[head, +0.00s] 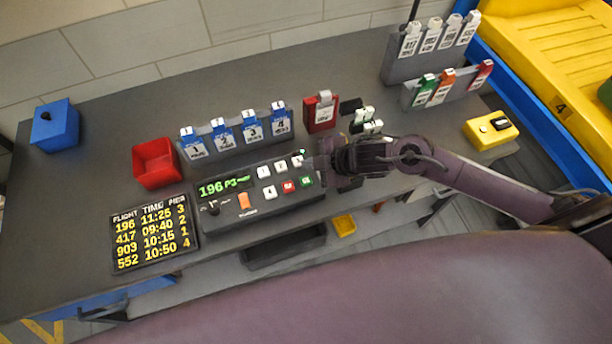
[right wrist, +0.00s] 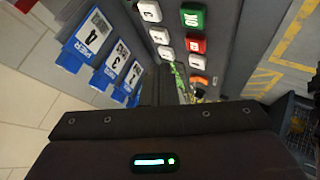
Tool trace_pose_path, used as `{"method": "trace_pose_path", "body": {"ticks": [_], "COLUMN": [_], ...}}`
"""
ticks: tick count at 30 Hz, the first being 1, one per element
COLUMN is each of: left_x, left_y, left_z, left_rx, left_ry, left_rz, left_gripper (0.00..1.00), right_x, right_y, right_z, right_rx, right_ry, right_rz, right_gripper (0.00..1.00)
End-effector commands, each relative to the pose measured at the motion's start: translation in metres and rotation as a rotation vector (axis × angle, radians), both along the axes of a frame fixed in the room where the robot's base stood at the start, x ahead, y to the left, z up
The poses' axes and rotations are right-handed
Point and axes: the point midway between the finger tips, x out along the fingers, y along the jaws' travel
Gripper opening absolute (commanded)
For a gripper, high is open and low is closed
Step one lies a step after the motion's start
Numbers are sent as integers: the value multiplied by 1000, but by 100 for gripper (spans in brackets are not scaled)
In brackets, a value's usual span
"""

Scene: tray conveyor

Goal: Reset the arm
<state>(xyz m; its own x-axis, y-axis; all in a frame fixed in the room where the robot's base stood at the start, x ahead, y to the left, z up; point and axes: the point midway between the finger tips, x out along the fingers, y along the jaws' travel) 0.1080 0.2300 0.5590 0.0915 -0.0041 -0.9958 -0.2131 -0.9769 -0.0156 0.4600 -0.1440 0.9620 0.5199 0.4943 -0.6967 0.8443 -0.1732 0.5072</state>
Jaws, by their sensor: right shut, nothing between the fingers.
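My right arm comes in from the right in the head view, and its gripper (head: 318,163) is at the right end of the dark keypad console (head: 215,225). The fingers are closed with nothing between them. I cannot tell whether the gripper touches a key. In the right wrist view the console's white, red and green keys (right wrist: 166,52) show beyond the dark gripper body, together with the blue pier tags (right wrist: 88,35). The console display (head: 225,186) reads 196 P3. My left gripper is not in view.
A flight board (head: 153,236), a red bin (head: 157,163) and a blue box (head: 55,126) are to the left on the grey table. A red tag holder (head: 321,112) and racks of tags (head: 408,70) stand behind. A yellow button box (head: 490,130) is right, beside a yellow tray (head: 555,50).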

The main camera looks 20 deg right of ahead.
Motion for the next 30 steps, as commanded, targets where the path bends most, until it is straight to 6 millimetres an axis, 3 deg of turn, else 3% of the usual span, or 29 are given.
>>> {"method": "trace_pose_path", "body": {"ticks": [23, 26, 30], "left_x": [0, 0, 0], "left_y": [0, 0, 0], "left_z": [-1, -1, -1], "left_rx": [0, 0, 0], "left_ry": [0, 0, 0], "left_rz": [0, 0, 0], "left_gripper": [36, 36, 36], "right_x": [-1, -3, -13], "right_y": [6, 25, 40], "right_z": [2, 13, 44], "right_rx": [8, 36, 97], "right_ry": [-2, -4, 45], "right_rz": [-17, -98, -369], "right_gripper": [0, 0, 0]}}
